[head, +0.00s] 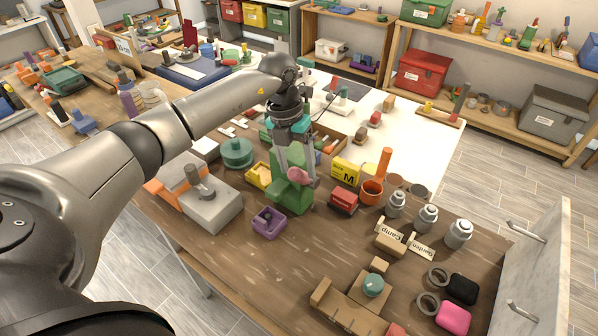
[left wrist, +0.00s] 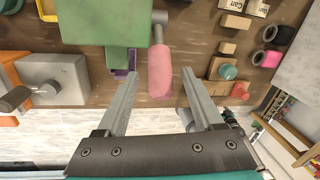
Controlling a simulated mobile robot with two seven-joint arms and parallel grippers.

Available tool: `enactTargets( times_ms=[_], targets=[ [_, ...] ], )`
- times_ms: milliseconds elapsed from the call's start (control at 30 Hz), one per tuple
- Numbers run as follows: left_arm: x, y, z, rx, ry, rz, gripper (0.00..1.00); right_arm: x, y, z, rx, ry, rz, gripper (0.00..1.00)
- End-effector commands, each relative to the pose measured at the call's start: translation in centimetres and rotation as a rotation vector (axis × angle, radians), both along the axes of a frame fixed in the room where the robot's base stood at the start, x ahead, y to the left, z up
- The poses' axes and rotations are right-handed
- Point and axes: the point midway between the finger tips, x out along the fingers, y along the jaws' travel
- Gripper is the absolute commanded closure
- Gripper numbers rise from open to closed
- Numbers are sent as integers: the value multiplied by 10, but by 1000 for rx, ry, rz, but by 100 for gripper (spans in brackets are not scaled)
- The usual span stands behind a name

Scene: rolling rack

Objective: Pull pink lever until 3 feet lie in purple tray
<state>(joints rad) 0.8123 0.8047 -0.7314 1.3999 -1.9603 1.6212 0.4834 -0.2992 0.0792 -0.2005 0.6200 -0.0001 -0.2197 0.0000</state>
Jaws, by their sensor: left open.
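The green dispenser (head: 292,196) stands on the wooden table, with the pink lever (head: 299,176) on its side. In the left wrist view the lever's rounded pink grip (left wrist: 160,78) hangs from a grey rod beside the green body (left wrist: 98,22). My left gripper (head: 296,170) is open. In its wrist view the two fingers lie on either side of the pink grip, with gaps. The purple tray (head: 272,234) sits at the dispenser's foot and holds something small and dark; I cannot tell how many pieces. My right gripper is not in view.
A grey machine (head: 210,205) stands left of the tray, and a yellow bin (head: 258,176) behind it. The table is clear in front of the tray.

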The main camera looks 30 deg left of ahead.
Motion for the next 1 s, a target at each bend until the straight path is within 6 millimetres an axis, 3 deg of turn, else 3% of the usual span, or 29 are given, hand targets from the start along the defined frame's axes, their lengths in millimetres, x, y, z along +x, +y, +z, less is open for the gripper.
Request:
enactTargets(
  times_ms=[200,567,1000],
  targets=[
    [0,-5,-26,-1,2,0,31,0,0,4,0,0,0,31],
    [1,-5,-32,1,0,-1,31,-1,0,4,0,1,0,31],
    [1,-5,-32,0,0,-1,78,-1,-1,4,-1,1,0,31]
  ],
)
